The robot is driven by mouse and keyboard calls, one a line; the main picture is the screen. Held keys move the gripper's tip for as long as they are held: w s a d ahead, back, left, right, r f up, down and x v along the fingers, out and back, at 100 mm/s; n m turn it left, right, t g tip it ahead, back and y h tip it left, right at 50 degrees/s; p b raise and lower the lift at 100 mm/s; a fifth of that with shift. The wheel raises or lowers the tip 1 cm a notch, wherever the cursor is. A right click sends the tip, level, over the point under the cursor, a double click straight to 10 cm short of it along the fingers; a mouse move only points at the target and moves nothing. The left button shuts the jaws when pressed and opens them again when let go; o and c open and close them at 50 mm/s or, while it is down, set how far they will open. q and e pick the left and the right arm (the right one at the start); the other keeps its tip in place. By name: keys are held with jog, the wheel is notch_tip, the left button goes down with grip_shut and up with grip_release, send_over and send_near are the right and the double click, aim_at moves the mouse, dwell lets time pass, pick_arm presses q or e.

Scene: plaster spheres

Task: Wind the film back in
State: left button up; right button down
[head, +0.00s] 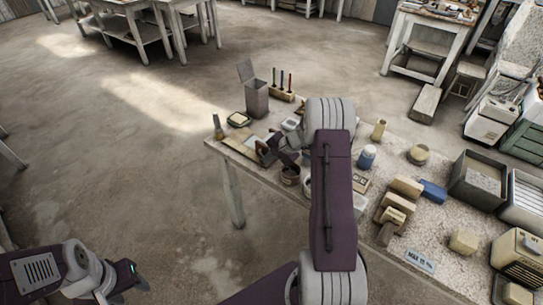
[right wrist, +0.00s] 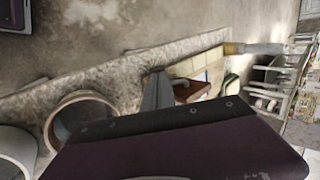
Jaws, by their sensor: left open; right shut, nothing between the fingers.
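No film is clearly recognisable. A small reddish-brown object with a pale piece on top (right wrist: 192,89) lies just beyond the shut finger tips of my right gripper (right wrist: 157,92) in the right wrist view; I cannot tell whether they touch. In the head view my right gripper (head: 270,154) is low over the table's left end, partly hidden by my own arm. It is shut and empty. My left gripper (head: 131,276) is open and empty at the lower left, off the table over the floor.
A grey box with a raised lid (head: 257,100) and a rack of coloured tools (head: 281,93) stand behind. Blocks (head: 406,187) and a grey bin (head: 478,180) crowd the right.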

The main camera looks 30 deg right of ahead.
notch_tip(320, 180, down, 2)
jog(key=b, duration=0.4)
jog(key=shift+r, duration=0.25)
jog(key=shift+p, duration=0.3)
